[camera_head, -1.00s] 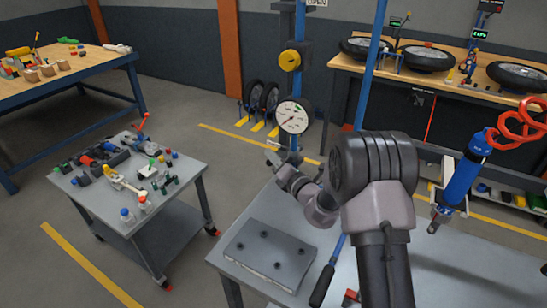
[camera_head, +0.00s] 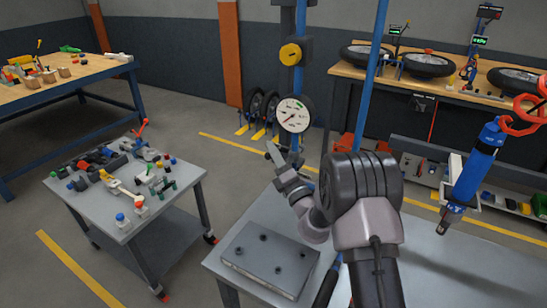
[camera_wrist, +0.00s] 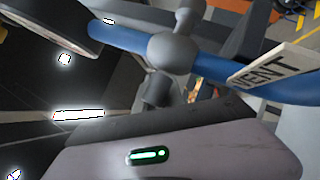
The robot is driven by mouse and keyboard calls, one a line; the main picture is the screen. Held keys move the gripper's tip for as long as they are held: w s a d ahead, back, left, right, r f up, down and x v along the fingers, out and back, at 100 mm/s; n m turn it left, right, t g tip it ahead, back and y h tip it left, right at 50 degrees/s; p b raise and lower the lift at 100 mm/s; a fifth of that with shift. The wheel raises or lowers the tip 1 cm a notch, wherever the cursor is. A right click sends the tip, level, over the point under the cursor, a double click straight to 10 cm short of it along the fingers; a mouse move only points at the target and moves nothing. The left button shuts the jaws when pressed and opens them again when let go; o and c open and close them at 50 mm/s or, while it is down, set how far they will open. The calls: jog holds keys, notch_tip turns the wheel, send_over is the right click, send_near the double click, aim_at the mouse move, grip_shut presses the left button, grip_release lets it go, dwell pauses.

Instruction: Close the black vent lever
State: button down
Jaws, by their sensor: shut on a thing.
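My gripper (camera_head: 279,163) is at the blue vertical pipe, just below the round white gauge (camera_head: 295,115). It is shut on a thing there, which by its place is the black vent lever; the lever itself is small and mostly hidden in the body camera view. In the wrist view, a white tag reading VENT (camera_wrist: 275,70) hangs on the blue pipe (camera_wrist: 215,66). A grey valve body (camera_wrist: 174,53) sits on that pipe, with a grey stem below it reaching toward my gripper's housing. The fingertips do not show clearly in the wrist view.
A yellow round knob (camera_head: 290,54) is above the gauge. A grey plate (camera_head: 270,258) lies on the bench in front of the pipe. A blue tool (camera_head: 474,165) with a red coiled hose hangs at right. A cart (camera_head: 122,226) with small parts stands at left, with floor between.

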jog(key=c, duration=1.5)
grip_release()
jog(key=s+d, duration=0.1)
jog(key=s, duration=0.3)
jog(key=s+d+p, duration=0.1)
jog(key=s+d, duration=0.1)
jog(key=s, duration=0.2)
jog(key=s+d, duration=0.2)
jog(key=s, duration=0.2)
jog(key=shift+d+f, duration=0.15)
jog(key=shift+f, duration=0.05)
jog(key=shift+s, duration=0.1)
